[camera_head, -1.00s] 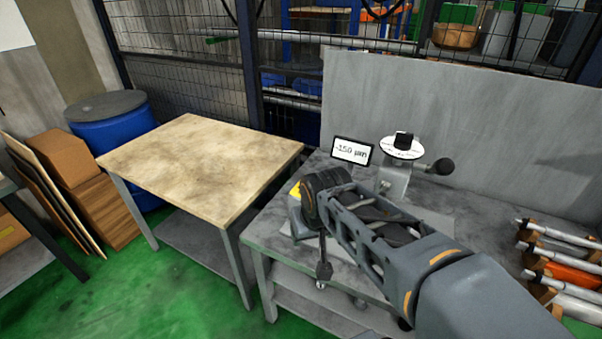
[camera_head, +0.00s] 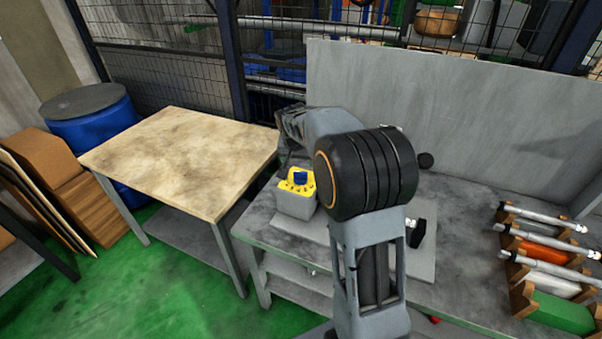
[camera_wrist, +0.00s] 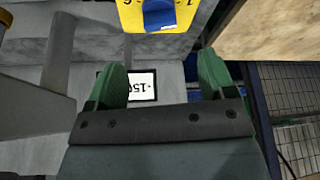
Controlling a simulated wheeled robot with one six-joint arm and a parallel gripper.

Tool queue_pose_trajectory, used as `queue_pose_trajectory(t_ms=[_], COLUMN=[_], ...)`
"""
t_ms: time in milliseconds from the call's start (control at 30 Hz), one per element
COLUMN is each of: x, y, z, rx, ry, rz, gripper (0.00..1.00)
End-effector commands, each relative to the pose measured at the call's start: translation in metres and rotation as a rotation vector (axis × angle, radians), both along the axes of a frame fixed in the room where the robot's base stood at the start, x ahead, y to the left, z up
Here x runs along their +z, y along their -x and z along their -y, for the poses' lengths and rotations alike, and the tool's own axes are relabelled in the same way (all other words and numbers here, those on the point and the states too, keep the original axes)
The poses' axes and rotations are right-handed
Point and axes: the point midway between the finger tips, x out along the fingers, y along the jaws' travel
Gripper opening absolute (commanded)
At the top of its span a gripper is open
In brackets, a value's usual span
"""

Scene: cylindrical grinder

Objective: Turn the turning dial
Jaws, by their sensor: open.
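The dial is a blue knob (camera_head: 300,178) on a yellow numbered face (camera_head: 290,186) atop a grey box (camera_head: 296,204) on the grey workbench. In the wrist view the blue knob (camera_wrist: 158,14) and yellow face (camera_wrist: 130,20) are at the top edge, partly cut off. My gripper (camera_wrist: 162,60) is open and empty, its two green fingers apart. The knob lies beyond the fingertips, between their lines, and is not touched. In the head view my arm hides the fingers and the display.
A wooden-topped table (camera_head: 180,155) stands left of the grey workbench (camera_head: 275,240). A grey panel (camera_head: 460,120) rises behind the bench. A rack (camera_head: 545,255) of metal shafts is at the right. A black ball handle (camera_head: 425,160) shows just right of my arm.

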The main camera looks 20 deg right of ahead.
Motion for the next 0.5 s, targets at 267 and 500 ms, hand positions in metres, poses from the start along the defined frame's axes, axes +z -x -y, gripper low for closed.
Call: queue_pose_trajectory(t_ms=[267,500], x=[-0.05,-0.082], y=[-0.017,-0.028], z=[0.011,0.018], rx=[0.001,0.0], ry=[0.0,-0.001], rz=[-0.005,-0.003], gripper=[0.77,0.77])
